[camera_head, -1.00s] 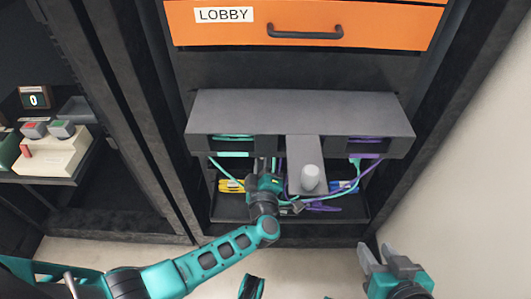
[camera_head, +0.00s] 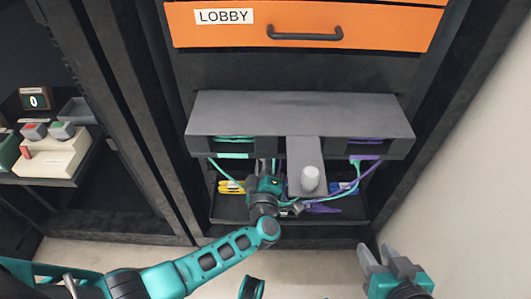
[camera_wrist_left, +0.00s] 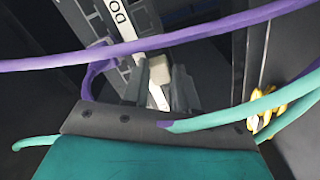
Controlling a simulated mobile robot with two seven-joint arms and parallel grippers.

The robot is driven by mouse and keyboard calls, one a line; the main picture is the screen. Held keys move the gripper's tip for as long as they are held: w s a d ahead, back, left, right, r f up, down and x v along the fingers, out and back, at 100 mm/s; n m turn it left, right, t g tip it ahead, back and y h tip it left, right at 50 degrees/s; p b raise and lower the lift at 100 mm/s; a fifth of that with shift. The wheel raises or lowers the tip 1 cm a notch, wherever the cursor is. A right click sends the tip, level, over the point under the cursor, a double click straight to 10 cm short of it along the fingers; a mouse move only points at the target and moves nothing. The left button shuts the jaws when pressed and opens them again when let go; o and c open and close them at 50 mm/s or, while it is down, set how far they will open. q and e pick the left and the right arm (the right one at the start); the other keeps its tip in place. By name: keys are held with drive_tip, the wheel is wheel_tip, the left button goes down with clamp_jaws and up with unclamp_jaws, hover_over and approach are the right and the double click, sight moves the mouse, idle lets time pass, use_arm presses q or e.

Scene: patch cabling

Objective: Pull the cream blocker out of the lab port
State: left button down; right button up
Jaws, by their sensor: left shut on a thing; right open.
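My left gripper (camera_wrist_left: 162,92) reaches under the grey overhanging panel (camera_head: 300,112) and is shut on a small cream block (camera_wrist_left: 159,70), which appears to be the blocker. In the left wrist view the block sits between the fingertips, near a white label reading "DO", cut off by a cable. I cannot tell whether the block is still seated in a port. In the head view the panel hides the fingertips and ports. My right gripper (camera_head: 378,256) is open and empty at the lower right, away from the panel.
A purple cable (camera_wrist_left: 150,48) and a teal cable (camera_wrist_left: 245,107) cross close to the left gripper. More cables hang under the panel. A tray (camera_head: 225,208) below holds yellow, blue and purple items. A grey bracket with a white knob (camera_head: 310,178) juts out. An orange LOBBY drawer (camera_head: 385,25) is above.

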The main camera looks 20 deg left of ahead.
use_arm(q)
drive_tip(key=shift+p+v, duration=0.35)
drive_tip(key=shift+v, duration=0.5)
idle(0.8)
drive_tip(key=shift+p+v, duration=0.5)
drive_tip(key=shift+v, duration=0.85)
drive_tip(key=c, duration=1.4)
unclamp_jaws()
